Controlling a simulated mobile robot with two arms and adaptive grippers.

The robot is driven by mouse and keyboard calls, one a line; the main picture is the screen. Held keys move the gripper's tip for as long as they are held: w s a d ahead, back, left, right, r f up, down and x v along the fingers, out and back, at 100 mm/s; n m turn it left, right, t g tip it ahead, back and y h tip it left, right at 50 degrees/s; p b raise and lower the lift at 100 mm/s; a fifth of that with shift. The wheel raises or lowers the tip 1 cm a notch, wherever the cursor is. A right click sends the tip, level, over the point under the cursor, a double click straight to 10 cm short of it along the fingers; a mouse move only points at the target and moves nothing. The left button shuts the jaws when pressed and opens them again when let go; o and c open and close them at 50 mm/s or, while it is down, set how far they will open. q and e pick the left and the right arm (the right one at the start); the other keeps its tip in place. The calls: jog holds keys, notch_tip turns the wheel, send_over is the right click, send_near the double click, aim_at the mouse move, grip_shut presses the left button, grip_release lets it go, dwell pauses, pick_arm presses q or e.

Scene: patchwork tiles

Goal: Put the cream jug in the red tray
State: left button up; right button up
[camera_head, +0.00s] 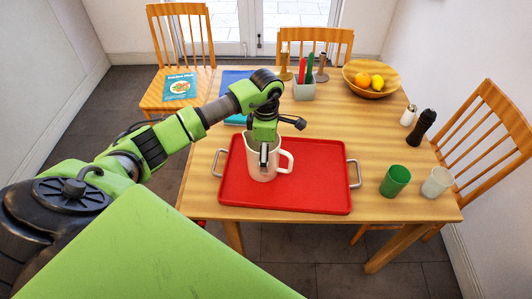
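The cream jug (280,171) is upright over the left-middle part of the red tray (320,190), with its handle to the right. Its base appears to rest on the tray floor, though a small gap cannot be ruled out. My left gripper (264,153) points down at the jug's rim, with one dark finger visible against the near side of the wall. The other finger is hidden, so its grip on the jug cannot be told. My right gripper is not in view.
A green cup (395,181) and a pale cup (437,182) stand right of the tray. A pepper mill (421,128), a white shaker (408,115), a fruit bowl (360,91) and a utensil holder (303,90) stand farther back. Chairs surround the wooden table (376,140).

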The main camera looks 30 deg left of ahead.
pick_arm(q)
jog(key=o, duration=0.4)
notch_tip(320, 180, up, 12)
jog(key=b, duration=0.2)
jog(key=shift+r+b, duration=0.1)
jog(key=shift+b, duration=0.2)
dwell(0.4)
